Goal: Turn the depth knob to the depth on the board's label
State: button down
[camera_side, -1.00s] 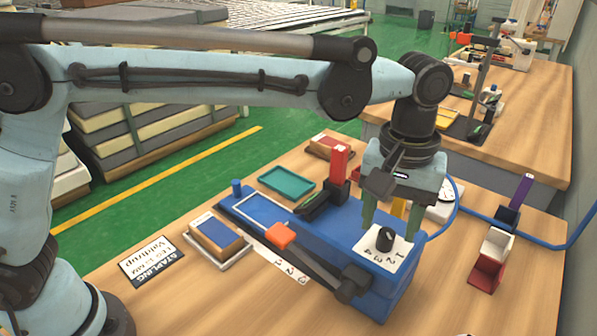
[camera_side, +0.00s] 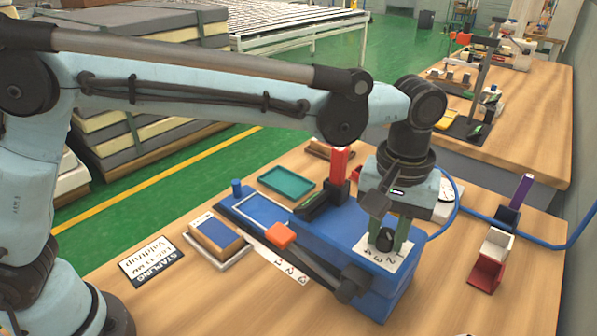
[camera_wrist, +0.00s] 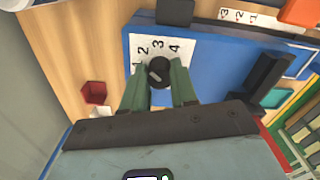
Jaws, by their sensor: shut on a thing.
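The black depth knob (camera_side: 385,237) stands on a white plate with numbers (camera_side: 380,254) at the right end of the blue stapling machine (camera_side: 345,232). My gripper (camera_side: 386,240) points down over it, its green fingers shut on the knob from both sides. The wrist view shows the knob (camera_wrist: 159,72) between my fingertips (camera_wrist: 160,82), with 2, 3 and 4 readable on the plate around it and a light pointer mark on its top. The board (camera_side: 216,235), with a blue top and a small label, lies in a tray at left; the label's text is too small to read.
A lever with an orange handle (camera_side: 282,236) lies along the machine's front beside a numbered strip. A red post (camera_side: 338,165) stands behind it.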

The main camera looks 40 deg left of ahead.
jog(key=shift+m, duration=0.4)
jog(key=m, duration=1.1)
jog(key=shift+m, duration=2)
jog(key=c, duration=0.9)
grip_release()
jog(key=shift+r, duration=0.1)
